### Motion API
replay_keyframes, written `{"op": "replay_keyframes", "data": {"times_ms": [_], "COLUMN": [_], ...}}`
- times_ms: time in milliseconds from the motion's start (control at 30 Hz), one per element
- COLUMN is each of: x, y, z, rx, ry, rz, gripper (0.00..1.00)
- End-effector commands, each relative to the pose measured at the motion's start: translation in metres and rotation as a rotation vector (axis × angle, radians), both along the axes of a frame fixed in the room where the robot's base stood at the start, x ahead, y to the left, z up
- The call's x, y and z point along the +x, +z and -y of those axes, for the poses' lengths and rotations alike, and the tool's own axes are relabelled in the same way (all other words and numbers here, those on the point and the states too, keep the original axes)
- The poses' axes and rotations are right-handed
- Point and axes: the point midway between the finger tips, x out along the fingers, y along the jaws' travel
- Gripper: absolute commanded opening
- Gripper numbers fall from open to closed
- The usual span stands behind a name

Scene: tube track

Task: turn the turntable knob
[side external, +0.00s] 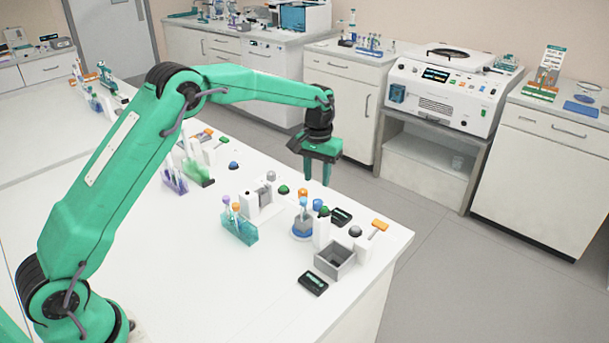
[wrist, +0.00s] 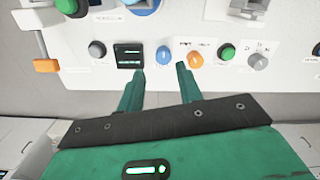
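The turntable (side external: 302,236) is a round blue-based stand holding tubes on the bench; only its edge (wrist: 140,8) shows at the top of the wrist view. A blue knob (wrist: 163,55) sits in front of it, between a small dark display and an orange knob; in the side view this blue knob (side external: 317,204) is small. Its label is not legible. My gripper (side external: 317,182) points down above the bench's far edge. In the wrist view its fingers (wrist: 160,70) are apart and empty, with the blue knob just beyond and between the tips. No contact is visible.
An orange knob (wrist: 195,60), a green knob (wrist: 226,52) and grey knobs (wrist: 97,49) line the same edge. A dark display (wrist: 129,55) is beside the blue knob. An orange lever (side external: 380,226), a grey box (side external: 335,260) and a tube rack (side external: 240,230) stand nearby.

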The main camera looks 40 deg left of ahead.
Motion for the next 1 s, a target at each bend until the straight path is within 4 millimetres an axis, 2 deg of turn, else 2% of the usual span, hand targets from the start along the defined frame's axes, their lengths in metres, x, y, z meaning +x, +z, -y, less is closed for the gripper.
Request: {"op": "replay_keyframes", "data": {"times_ms": [67, 200, 567, 1000], "x": [0.008, 0.014, 0.015, 0.014], "y": [-0.009, -0.016, -0.022, -0.07], "z": [-0.004, -0.007, -0.007, -0.007], "rx": [0.0, 0.0, 0.0, 0.0], "ry": [0.009, 0.017, 0.018, 0.018], "rz": [-0.002, 0.0, 0.0, -0.002], "gripper": [0.35, 0.35, 0.35, 0.35]}}
